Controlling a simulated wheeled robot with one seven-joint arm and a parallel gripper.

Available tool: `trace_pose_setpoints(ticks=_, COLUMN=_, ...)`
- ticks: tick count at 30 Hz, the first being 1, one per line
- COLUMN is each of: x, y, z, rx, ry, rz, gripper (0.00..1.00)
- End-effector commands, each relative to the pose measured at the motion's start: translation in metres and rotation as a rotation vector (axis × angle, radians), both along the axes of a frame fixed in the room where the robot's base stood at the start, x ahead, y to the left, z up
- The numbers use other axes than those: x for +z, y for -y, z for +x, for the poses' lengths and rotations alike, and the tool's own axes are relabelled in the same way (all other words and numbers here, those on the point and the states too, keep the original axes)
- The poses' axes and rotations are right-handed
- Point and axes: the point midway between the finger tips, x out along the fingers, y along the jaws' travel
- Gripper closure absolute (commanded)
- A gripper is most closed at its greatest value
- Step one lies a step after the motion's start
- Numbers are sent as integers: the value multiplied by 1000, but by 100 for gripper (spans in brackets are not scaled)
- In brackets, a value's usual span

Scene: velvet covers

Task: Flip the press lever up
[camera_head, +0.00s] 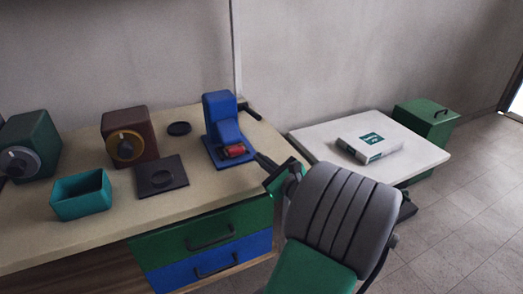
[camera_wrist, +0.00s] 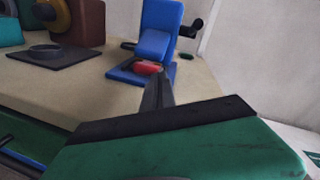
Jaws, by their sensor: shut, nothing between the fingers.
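The blue press (camera_head: 222,115) stands on the right end of the beige counter, with a red cylinder (camera_head: 235,151) on its base under the blue head. The press also shows in the wrist view (camera_wrist: 157,40), with the red piece (camera_wrist: 147,67). Its black lever (camera_head: 252,112) sticks out on the right side, behind the body in the head view; the wrist view shows the lever (camera_wrist: 189,29) too. My gripper (camera_head: 259,158) is shut and empty, in front of the press to its lower right. The fingertips (camera_wrist: 157,82) point toward the press base; I cannot tell whether they touch it.
A brown box with a dial (camera_head: 130,137), a teal bin (camera_head: 81,195), a black plate (camera_head: 160,176) and a dark green dial box (camera_head: 31,145) stand to the left. A white table (camera_head: 315,144) with a white box (camera_head: 370,140) stands right; a green bin (camera_head: 427,118) is behind.

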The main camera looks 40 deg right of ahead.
Motion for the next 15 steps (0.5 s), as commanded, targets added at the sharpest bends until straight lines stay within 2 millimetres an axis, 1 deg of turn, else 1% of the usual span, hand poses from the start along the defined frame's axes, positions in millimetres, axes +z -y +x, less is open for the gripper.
trace_pose_setpoints(ticks=1, x=-7, y=23, z=-17, rx=-66, ry=71, rz=93, gripper=100)
trace_pose_setpoints(ticks=3, x=0, y=39, z=-30, rx=-112, ry=139, rz=175, gripper=100)
trace_pose_setpoints(ticks=4, x=3, y=42, z=-34, rx=-121, ry=156, rz=192, gripper=100)
trace_pose_setpoints(ticks=6, x=6, y=45, z=-36, rx=-129, ry=170, rz=211, gripper=100)
trace_pose_setpoints(ticks=15, x=9, y=44, z=-33, rx=-124, ry=167, rz=208, gripper=100)
